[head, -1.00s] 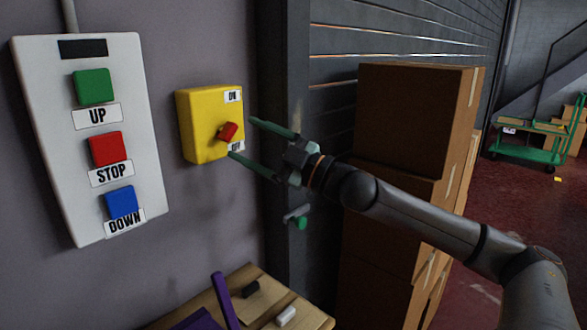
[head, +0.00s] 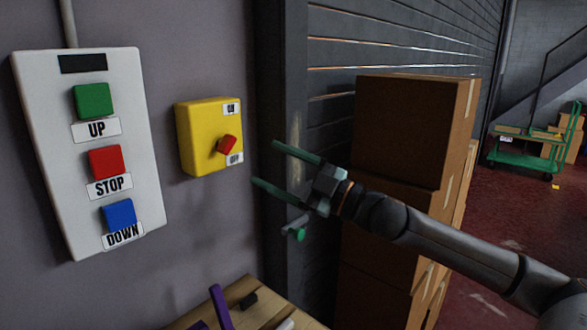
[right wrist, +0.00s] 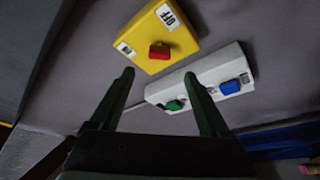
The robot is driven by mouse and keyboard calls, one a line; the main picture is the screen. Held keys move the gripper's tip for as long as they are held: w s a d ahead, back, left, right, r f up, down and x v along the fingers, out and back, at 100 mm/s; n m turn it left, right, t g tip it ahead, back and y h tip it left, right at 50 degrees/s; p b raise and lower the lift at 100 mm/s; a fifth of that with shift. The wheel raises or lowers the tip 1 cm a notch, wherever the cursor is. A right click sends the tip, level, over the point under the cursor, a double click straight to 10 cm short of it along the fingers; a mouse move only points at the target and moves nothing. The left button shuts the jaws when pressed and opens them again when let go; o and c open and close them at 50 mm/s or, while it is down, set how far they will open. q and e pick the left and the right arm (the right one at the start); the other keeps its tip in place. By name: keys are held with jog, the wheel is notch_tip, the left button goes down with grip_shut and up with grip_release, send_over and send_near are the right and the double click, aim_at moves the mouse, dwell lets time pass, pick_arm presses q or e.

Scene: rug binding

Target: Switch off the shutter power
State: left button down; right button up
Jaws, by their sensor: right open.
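A yellow switch box (head: 197,140) with a red knob (head: 227,145) is on the grey wall. A label by its top right corner seems to read ON; the one below the knob reads OFF. I cannot tell which label the knob points at. The right wrist view shows the box (right wrist: 183,38), its knob (right wrist: 159,51) and the OFF label (right wrist: 167,14) clearly. My right gripper (head: 265,162) is open and empty, to the right of the box and apart from the knob. Its fingers (right wrist: 159,73) point toward the box. My left gripper is not in view.
A white panel (head: 45,130) with green UP, red STOP and blue DOWN buttons is left of the box. Stacked cartons (head: 405,130) stand behind my right arm. A wooden table (head: 262,310) with a purple object (head: 221,305) is below. A green cart (head: 525,155) stands far right.

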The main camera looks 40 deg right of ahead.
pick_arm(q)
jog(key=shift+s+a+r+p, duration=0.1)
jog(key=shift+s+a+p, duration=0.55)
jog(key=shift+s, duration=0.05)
pick_arm(e)
jog(key=shift+v, duration=1.8)
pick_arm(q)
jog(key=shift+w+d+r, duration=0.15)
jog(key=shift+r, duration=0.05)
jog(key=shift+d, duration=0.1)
pick_arm(e)
jog(key=shift+s, duration=0.1)
